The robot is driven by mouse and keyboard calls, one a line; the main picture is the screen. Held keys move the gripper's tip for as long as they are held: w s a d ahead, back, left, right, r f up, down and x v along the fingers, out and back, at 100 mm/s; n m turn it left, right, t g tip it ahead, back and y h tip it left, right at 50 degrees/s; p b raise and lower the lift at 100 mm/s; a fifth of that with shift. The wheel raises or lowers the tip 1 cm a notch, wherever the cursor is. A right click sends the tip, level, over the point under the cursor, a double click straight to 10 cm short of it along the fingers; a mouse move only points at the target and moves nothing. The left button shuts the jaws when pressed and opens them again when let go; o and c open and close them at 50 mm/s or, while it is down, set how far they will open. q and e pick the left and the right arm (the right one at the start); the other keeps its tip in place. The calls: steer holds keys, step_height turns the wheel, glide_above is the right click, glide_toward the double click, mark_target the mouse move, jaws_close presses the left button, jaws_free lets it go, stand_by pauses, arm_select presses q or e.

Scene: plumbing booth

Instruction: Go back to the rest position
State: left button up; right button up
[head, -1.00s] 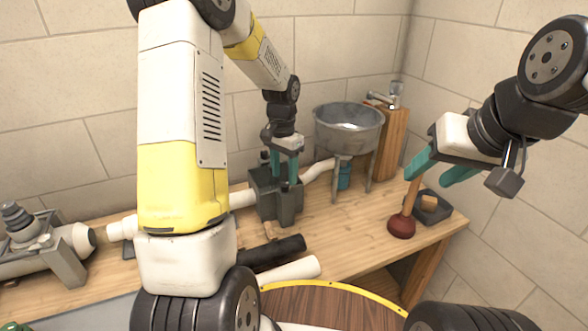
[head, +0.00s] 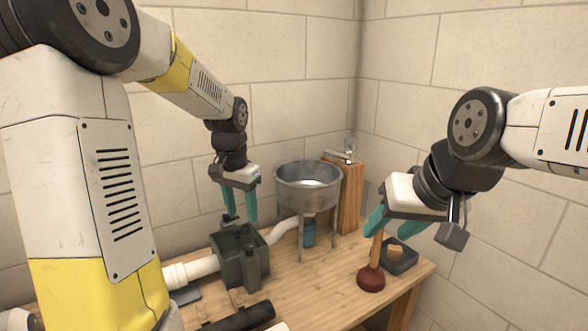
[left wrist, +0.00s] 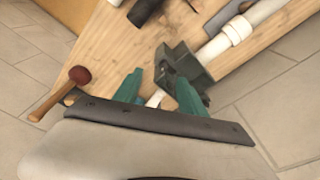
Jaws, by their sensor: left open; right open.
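My left gripper (head: 238,208) is open and empty, above the dark grey vise-like block (head: 240,262) on the wooden bench. In the left wrist view its two teal fingers (left wrist: 165,92) are spread, with the block (left wrist: 178,62) just beyond them. My right gripper (head: 385,222) is open, its teal fingers beside the top of the plunger's wooden handle. The plunger (head: 371,277) stands upright on its red-brown cup near the bench's right end. Whether a finger touches the handle I cannot tell.
A metal basin (head: 308,187) on legs stands behind the block, beside a wooden post (head: 351,195) with a tap. White pipe (head: 190,271) runs along the bench. A dark tray (head: 400,256) lies behind the plunger. A black tube (head: 240,317) lies in front. Walls close off the back and right.

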arm_select(q)
steer(key=s+d+r+n+t+h, duration=0.1)
steer(key=s+r, duration=0.3)
steer(key=s, duration=0.5)
steer(key=s+r+n+t, duration=0.3)
steer(key=s+r, duration=0.2)
steer(key=s, duration=0.5)
steer(key=shift+s+d+t+h, duration=0.25)
steer(key=shift+d+t+h, duration=0.1)
steer(key=shift+t+h, duration=0.05)
stand_by(0.5)
